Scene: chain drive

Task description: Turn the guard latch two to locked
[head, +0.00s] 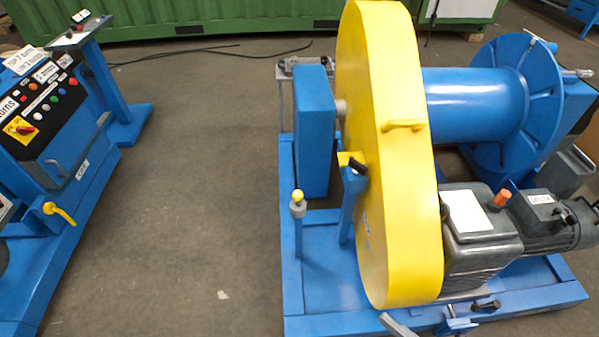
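The large yellow chain guard (408,200) stands upright on the blue machine frame, with a yellow handle (404,126) on its face. A small black latch handle (358,166) sits on top of a blue post (349,205) at the guard's left edge, beside a yellow bracket. A second dark handle (487,306) sits at the front near the guard's bottom, by a blue bracket (455,322). I cannot tell which is guard latch two, nor whether either is locked. My gripper is not in view.
A yellow-topped post (297,200) stands left of the guard. A grey motor and gearbox (480,235) sit at right. A grey bar (398,325) is cut off at the bottom edge. A blue control console (45,130) stands at left; open floor (190,190) lies between.

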